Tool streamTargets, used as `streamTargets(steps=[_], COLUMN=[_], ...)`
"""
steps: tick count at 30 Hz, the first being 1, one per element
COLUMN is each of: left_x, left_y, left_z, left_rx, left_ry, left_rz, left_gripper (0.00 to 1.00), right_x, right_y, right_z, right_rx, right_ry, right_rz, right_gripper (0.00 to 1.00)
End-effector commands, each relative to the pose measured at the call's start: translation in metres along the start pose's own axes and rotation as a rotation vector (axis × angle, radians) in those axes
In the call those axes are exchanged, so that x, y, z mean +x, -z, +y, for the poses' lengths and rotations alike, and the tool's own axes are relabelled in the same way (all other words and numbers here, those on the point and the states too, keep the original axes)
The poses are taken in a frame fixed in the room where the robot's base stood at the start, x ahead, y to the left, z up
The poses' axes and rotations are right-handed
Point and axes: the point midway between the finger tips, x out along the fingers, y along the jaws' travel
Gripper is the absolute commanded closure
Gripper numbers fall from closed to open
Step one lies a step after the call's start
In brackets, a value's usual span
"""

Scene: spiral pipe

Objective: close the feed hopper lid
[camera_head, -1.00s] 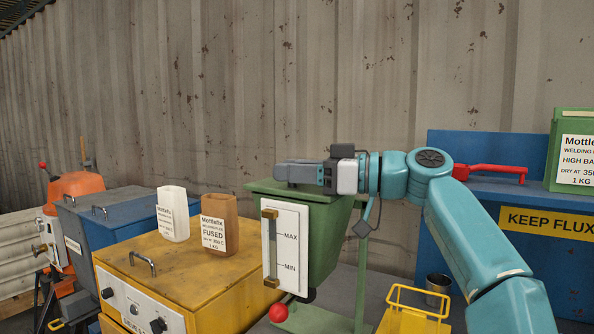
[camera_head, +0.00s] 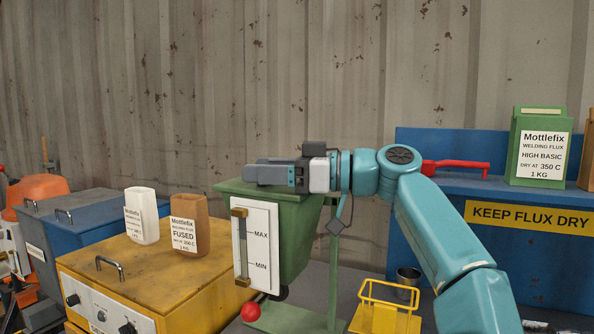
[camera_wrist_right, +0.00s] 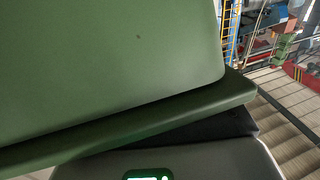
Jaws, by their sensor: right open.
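The green feed hopper (camera_head: 298,235) stands in the middle, with a white MAX/MIN level gauge on its front. Its flat green top (camera_head: 232,187) looks level and down on the rim, though my gripper hides much of it. My right gripper (camera_head: 256,173) lies across the top, pointing left; it is open, with nothing seen between its fingers. I cannot tell whether it touches the lid. In the right wrist view, a broad green panel (camera_wrist_right: 110,60) and a thick green edge (camera_wrist_right: 190,112) fill most of the picture, close to the gripper. My left gripper is out of view.
A yellow oven (camera_head: 160,275) with white and brown flux packs (camera_head: 187,230) stands left of the hopper. A blue cabinet (camera_head: 480,180) with a red handle (camera_head: 455,166) and a green flux box (camera_head: 538,150) is at right. A yellow wire-handled tray (camera_head: 385,318) sits low in front.

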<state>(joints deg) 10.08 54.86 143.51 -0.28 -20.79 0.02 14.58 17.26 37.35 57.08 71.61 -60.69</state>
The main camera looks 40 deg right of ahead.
Motion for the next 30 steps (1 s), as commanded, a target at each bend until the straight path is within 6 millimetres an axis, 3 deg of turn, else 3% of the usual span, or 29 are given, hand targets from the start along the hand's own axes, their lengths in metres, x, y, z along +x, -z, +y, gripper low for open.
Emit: streamTargets(steps=[12, 18, 24, 30], left_x=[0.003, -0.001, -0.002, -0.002], left_y=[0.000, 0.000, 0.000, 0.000], left_z=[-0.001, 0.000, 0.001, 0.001], left_rx=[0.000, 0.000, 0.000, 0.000], left_ry=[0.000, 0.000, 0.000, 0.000], left_rz=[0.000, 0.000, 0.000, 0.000], left_gripper=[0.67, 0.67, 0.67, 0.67], right_x=[-0.102, -0.140, -0.156, -0.157], right_y=[0.000, 0.001, 0.000, 0.000], right_z=[0.001, 0.001, 0.000, -0.001], right_rx=[0.000, 0.000, -0.001, -0.001], right_ry=[-0.008, -0.004, 0.000, 0.002], right_rz=[-0.002, -0.001, 0.000, 0.001], right_gripper=[0.41, 0.41, 0.41, 0.41])
